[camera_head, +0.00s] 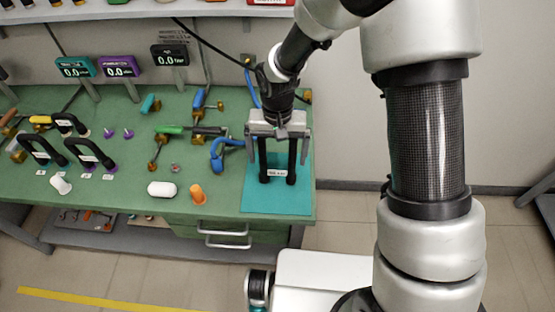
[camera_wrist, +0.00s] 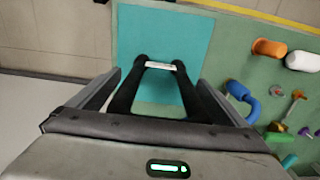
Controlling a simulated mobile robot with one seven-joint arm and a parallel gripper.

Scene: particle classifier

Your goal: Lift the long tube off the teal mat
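The long tube (camera_head: 291,165) is black, with two long parallel legs and a white label between them near their lower ends. Its lower ends are over the teal mat (camera_head: 245,200), at the right end of the green table; I cannot tell whether they touch it. My gripper (camera_head: 278,152) is above the mat, with its grey fingers on the outer sides of the legs. In the wrist view the tube (camera_wrist: 187,92) lies between the spread fingers, with gaps visible beside the legs. The tube's upper end is hidden by my gripper. The mat (camera_wrist: 165,35) also shows there.
A blue curved tube (camera_head: 217,153) lies just left of the mat. An orange piece (camera_head: 197,194) and a white capsule (camera_head: 161,189) lie further left. Several black looped tubes stand at the far left. The table's right edge is close to the mat.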

